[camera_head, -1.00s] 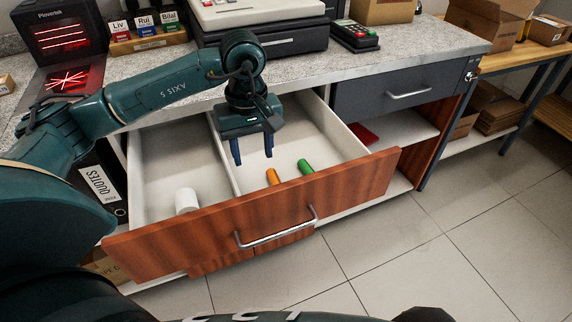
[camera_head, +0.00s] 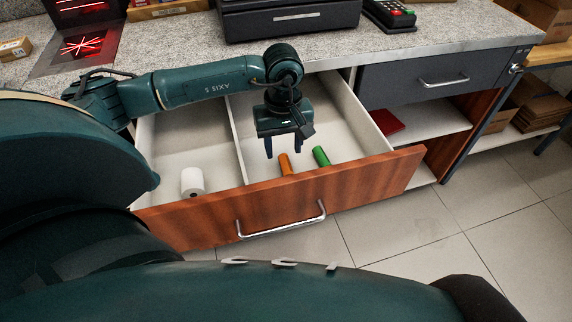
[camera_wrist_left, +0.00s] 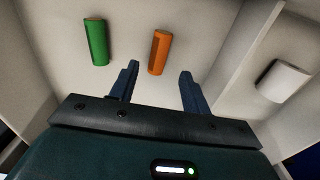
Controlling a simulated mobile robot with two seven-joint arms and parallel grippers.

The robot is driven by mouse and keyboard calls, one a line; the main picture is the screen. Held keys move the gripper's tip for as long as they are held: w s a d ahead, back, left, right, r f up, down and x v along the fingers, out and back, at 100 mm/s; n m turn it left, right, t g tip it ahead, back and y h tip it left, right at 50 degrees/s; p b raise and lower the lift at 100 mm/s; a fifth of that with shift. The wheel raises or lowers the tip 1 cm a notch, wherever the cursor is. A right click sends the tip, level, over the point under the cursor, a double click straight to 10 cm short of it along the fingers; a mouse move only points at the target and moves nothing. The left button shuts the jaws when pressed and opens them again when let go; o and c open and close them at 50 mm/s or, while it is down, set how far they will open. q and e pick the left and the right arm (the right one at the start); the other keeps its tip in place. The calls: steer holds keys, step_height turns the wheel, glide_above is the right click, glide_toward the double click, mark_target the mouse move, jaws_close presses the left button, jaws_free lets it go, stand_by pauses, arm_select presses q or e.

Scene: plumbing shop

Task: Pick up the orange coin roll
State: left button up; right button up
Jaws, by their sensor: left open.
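The orange coin roll (camera_head: 286,164) lies in the right compartment of the open drawer, near the drawer front. It also shows in the left wrist view (camera_wrist_left: 160,52), ahead of and between the two fingers. My left gripper (camera_head: 283,156) is open and empty above the drawer, with its fingertips pointing down; in the wrist view its fingers (camera_wrist_left: 157,78) stand apart and do not touch the roll. A green coin roll (camera_head: 321,156) lies to the right of the orange one, and to its left in the wrist view (camera_wrist_left: 96,41). My right gripper is not in view.
The drawer's wooden front (camera_head: 345,184) and a divider (camera_head: 239,155) bound the compartment. A white roll (camera_head: 192,181) sits in the left compartment. The counter (camera_head: 200,50) carries a cash register (camera_head: 290,18) and a card terminal (camera_head: 390,14) behind the drawer.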

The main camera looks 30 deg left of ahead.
mark_target(285, 159)
arm_select(q)
steer(key=f, duration=0.4)
steer(key=shift+w+f, duration=0.3)
steer(key=shift+f, duration=0.05)
steer(key=shift+a+r, duration=0.1)
jaws_close()
